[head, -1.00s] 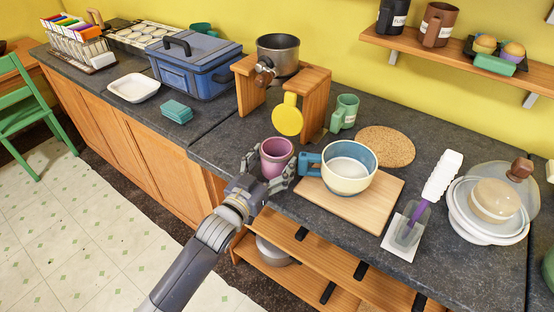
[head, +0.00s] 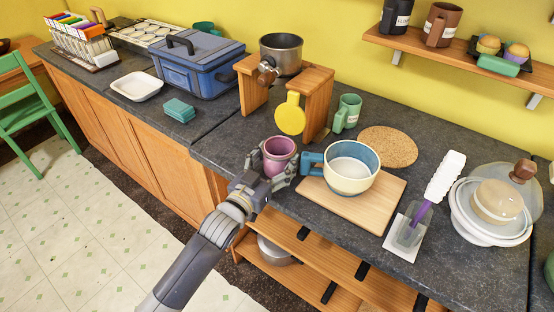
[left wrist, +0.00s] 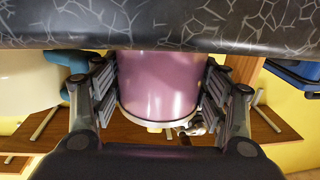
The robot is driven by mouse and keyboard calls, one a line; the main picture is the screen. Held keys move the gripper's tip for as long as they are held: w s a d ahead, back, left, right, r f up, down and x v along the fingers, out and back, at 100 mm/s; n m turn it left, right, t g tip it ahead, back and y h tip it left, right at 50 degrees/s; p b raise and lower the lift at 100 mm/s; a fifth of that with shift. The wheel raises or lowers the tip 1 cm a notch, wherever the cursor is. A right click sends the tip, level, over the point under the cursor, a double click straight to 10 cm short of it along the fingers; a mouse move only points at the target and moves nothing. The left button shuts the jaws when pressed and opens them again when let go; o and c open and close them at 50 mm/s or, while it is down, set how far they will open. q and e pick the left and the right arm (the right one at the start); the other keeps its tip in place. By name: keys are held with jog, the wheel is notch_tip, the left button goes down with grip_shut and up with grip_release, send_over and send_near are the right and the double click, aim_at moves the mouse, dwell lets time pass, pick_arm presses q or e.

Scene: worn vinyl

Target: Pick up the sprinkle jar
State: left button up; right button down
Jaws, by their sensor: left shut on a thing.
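A purple-pink cup-shaped jar (head: 279,153) stands near the front edge of the dark counter in the head view. My left gripper (head: 270,172) is shut on it, with fingers on both of its sides. In the left wrist view the jar (left wrist: 158,85) fills the space between the finger pads, which press on it from left and right. I cannot see a label on it, and its inside is too small to read. It appears upright, at or very near the counter surface. My right gripper does not show.
A cream and blue bowl with a handle (head: 350,175) sits on a wooden board (head: 355,208) just right of the jar. Behind stands a wooden stand (head: 317,95) with a pot (head: 281,55) and a yellow disc (head: 291,116). Counter left of the jar is clear.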

aim_at(276, 149)
pick_arm(q)
jog(key=shift+r, duration=0.95)
notch_tip(276, 149, up, 2)
jog(key=shift+r, duration=0.1)
jog(key=s+a+r+b, duration=0.1)
jog(key=s+a+b, duration=0.1)
jog(key=s, duration=1.3)
jog(key=shift+s+a+b, duration=0.3)
jog(key=shift+s+a, duration=0.05)
jog(key=shift+a, duration=0.2)
jog(key=shift+r, duration=0.1)
